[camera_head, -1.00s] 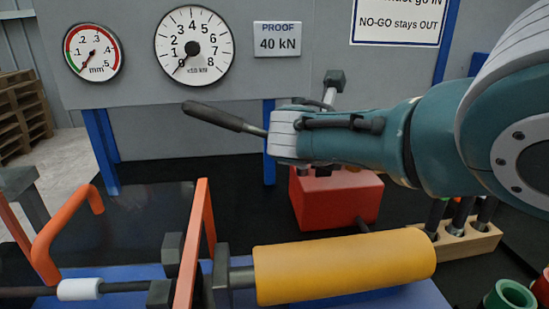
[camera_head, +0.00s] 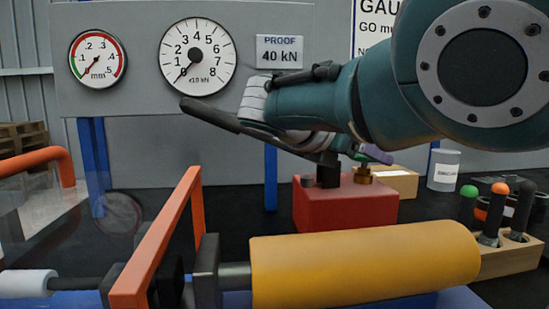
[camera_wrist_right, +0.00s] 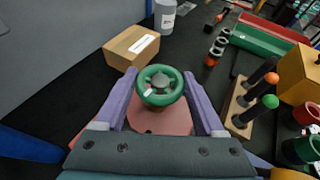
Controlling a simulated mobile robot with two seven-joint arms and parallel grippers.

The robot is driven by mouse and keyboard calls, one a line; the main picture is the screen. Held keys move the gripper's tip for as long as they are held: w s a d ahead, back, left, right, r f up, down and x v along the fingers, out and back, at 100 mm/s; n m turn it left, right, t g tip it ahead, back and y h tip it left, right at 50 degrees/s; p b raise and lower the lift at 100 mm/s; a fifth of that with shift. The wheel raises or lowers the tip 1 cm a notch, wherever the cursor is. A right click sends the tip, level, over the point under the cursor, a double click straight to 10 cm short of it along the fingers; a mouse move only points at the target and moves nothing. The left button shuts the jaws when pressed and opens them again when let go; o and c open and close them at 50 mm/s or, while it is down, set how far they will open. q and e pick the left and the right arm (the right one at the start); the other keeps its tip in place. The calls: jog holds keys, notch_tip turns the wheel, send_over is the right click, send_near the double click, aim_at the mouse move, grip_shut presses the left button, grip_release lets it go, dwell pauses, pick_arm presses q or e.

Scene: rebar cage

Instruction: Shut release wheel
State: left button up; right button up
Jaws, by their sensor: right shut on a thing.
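The release wheel (camera_wrist_right: 160,85) is a small green handwheel with a grey hub, on top of the red pump block (camera_wrist_right: 165,122). In the right wrist view my right gripper (camera_wrist_right: 159,77) has its purple fingers on either side of the wheel, closed on its rim. In the head view only a sliver of the green wheel and one purple finger show past my right arm, above a brass fitting (camera_head: 362,175) on the red block (camera_head: 345,204). A black pump lever (camera_head: 210,114) slants up to the left beside my wrist. My left gripper is out of view.
A yellow cylinder (camera_head: 360,265) and an orange frame (camera_head: 155,245) stand in front. A wooden rack (camera_head: 505,258) with colour-tipped gauges is at the right. A cardboard box (camera_wrist_right: 131,46) and a grey can (camera_wrist_right: 165,16) stand behind the wheel. The load dial (camera_head: 197,57) points near zero.

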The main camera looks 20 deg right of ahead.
jog(key=o, duration=1.4)
jog(key=shift+c, duration=0.2)
jog(key=p+v, duration=0.2)
jog(key=shift+a+r+p, duration=0.15)
jog(key=shift+r+p, duration=0.2)
jog(key=shift+r, duration=0.05)
jog(key=v, duration=0.2)
jog(key=p+v, duration=0.1)
jog(key=v, duration=0.1)
jog(key=p+v, duration=0.1)
jog(key=v, duration=0.1)
jog(key=shift+a+f, duration=0.2)
jog(key=shift+f, duration=0.05)
jog(key=shift+s+a+r, duration=0.15)
jog(key=shift+s+a, duration=0.1)
jog(key=shift+a, duration=0.25)
